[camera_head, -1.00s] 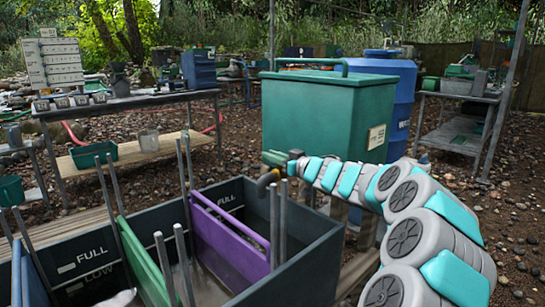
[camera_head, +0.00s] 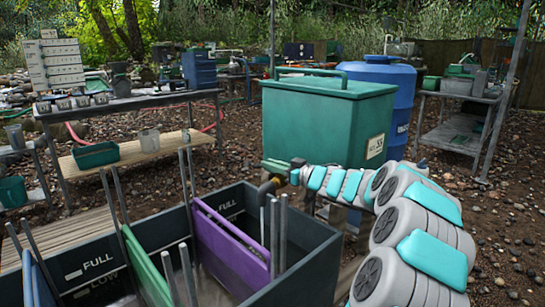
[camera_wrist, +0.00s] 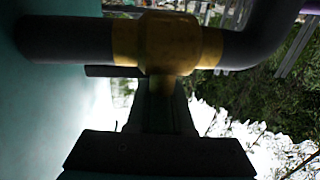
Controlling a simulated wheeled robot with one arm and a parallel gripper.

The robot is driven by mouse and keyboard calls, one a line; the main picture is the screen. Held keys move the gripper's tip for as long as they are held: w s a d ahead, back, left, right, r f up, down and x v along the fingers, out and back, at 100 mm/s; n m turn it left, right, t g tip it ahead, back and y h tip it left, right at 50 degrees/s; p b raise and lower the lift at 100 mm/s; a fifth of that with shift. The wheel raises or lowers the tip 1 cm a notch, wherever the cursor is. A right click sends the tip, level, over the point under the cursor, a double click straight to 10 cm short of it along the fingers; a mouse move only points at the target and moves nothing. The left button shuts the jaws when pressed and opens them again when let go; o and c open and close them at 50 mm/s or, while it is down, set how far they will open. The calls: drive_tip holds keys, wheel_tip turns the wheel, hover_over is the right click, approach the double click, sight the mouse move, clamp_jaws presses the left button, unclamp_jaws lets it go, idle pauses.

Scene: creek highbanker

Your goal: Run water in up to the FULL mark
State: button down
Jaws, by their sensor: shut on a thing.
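A large dark grey trough (camera_head: 315,232) stands in the front of the head view, split by green (camera_head: 146,267), purple (camera_head: 230,236) and blue (camera_head: 38,280) dividers. White FULL (camera_head: 98,262) and LOW marks show on its inner wall. The water level cannot be told clearly. A green lidded tank (camera_head: 315,125) stands behind it. A dark spout (camera_head: 267,187) bends down over the trough's back. The wrist view shows its brass valve (camera_wrist: 168,42) on dark pipe. My gripper (camera_head: 283,166) is at this valve, shut on its handle, which is mostly hidden.
A blue barrel (camera_head: 386,92) stands behind the tank. A table (camera_head: 130,103) with cups and a lower wooden shelf is at the left. A metal bench (camera_head: 455,130) is at the right. Upright metal rods rise from the trough. Pebbly ground lies between.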

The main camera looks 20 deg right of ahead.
drive_tip(key=shift+f, duration=0.1)
drive_tip(key=c, duration=0.8)
unclamp_jaws()
drive_tip(key=v, duration=0.8)
